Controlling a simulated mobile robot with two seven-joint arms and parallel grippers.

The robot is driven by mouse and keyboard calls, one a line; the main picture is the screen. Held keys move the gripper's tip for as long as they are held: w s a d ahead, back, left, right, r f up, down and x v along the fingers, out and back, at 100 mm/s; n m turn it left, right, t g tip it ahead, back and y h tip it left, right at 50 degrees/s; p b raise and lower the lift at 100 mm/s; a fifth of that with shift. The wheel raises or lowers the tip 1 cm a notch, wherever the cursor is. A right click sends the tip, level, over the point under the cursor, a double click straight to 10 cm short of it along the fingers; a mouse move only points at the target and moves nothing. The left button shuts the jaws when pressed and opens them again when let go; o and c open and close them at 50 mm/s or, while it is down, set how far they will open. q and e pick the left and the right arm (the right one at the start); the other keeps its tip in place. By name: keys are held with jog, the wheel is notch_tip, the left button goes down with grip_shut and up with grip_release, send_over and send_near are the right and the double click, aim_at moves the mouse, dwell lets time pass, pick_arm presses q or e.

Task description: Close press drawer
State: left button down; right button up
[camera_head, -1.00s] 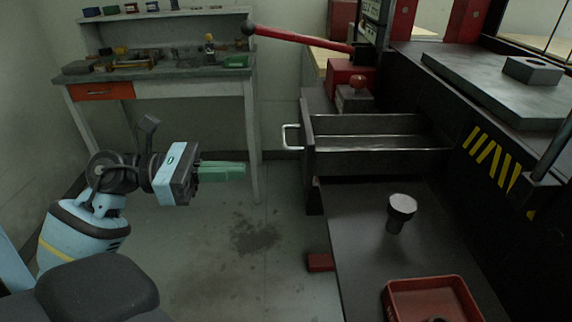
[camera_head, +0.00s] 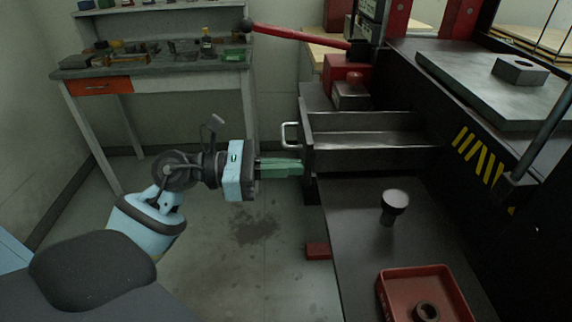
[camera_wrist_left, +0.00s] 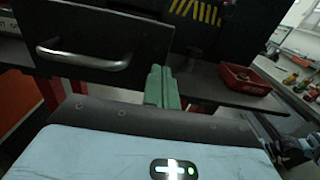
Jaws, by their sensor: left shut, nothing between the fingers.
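The press drawer (camera_head: 365,155) is a dark open-topped box that stands pulled out of the black press. Its front panel faces left and carries a silver bar handle (camera_head: 289,136). In the left wrist view the drawer front (camera_wrist_left: 100,35) and the handle (camera_wrist_left: 85,60) show at the upper left. My left gripper (camera_head: 300,165) is shut and empty, its green fingers together. Its tips are at the lower part of the drawer front, below the handle; I cannot tell whether they touch. The fingers also show in the left wrist view (camera_wrist_left: 161,88), near the panel's edge. My right gripper is not in view.
A dark shelf (camera_head: 350,235) below the drawer holds a round-topped black part (camera_head: 394,203) and a red tray (camera_head: 440,272). A red lever (camera_head: 300,36) reaches out above the drawer. A workbench (camera_head: 165,83) stands at the back left. Floor is free between.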

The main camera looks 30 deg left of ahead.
pick_arm(q)
jog(key=shift+d, duration=0.1)
